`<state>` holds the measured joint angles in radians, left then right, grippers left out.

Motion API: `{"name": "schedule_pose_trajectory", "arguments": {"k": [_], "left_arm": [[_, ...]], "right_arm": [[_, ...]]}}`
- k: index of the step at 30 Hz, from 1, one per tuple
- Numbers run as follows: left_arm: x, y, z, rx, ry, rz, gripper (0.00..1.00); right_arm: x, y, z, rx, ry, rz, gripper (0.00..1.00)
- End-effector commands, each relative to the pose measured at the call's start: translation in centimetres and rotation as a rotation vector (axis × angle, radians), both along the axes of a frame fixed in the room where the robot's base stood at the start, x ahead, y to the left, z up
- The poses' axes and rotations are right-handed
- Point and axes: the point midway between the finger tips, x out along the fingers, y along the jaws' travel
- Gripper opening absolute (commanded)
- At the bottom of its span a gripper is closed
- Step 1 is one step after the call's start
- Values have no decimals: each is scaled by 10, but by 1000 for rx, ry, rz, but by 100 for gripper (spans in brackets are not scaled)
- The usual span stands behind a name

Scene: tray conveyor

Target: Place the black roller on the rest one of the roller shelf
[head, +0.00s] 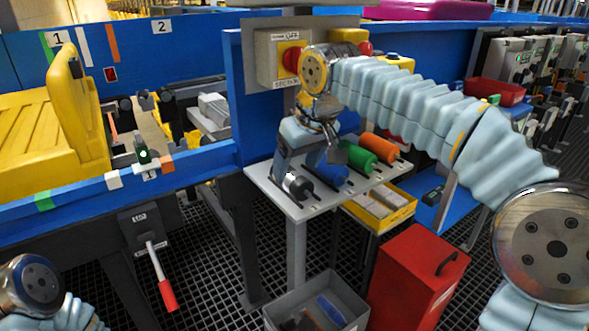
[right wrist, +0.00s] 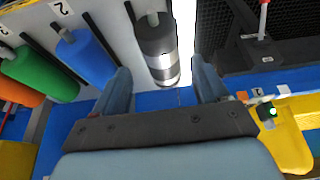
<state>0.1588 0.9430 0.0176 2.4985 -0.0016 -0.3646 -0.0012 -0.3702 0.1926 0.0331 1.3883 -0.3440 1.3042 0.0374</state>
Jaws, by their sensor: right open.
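The black roller (head: 298,186) with silver bands lies at the near left end of the white roller shelf (head: 318,207). In the right wrist view the black roller (right wrist: 157,48) points its banded end towards my palm. It sits in the rest beside the blue one, whose label reads 2; its own label is not visible. My right gripper (head: 295,172) is open above it in the head view. In the right wrist view the two fingers (right wrist: 161,72) stand on either side of the roller's end, with gaps on both sides. My left gripper is out of view.
A blue roller (head: 331,173), a green roller (head: 357,157) and an orange roller (head: 378,147) lie along the shelf. A grey bin (head: 350,318) and a red box (head: 405,275) stand below. The blue conveyor (head: 200,158) with a yellow tray (head: 30,120) is at the left.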

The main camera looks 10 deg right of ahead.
Motion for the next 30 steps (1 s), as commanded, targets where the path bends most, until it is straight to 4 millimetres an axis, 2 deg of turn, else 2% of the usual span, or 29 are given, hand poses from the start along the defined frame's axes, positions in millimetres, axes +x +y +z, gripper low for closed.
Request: {"name": "schedule_pose_trajectory", "arguments": {"k": [1, 6, 12, 30], "left_arm": [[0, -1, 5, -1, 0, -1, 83], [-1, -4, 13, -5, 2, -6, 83], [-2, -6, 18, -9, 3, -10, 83], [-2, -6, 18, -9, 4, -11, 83]], "right_arm": [[-4, -1, 15, 1, -4, 0, 73], [-18, -6, 51, 1, -4, 1, 73], [-29, -10, 76, 0, -1, 1, 73], [-31, -11, 80, 0, 0, 1, 73]]}}
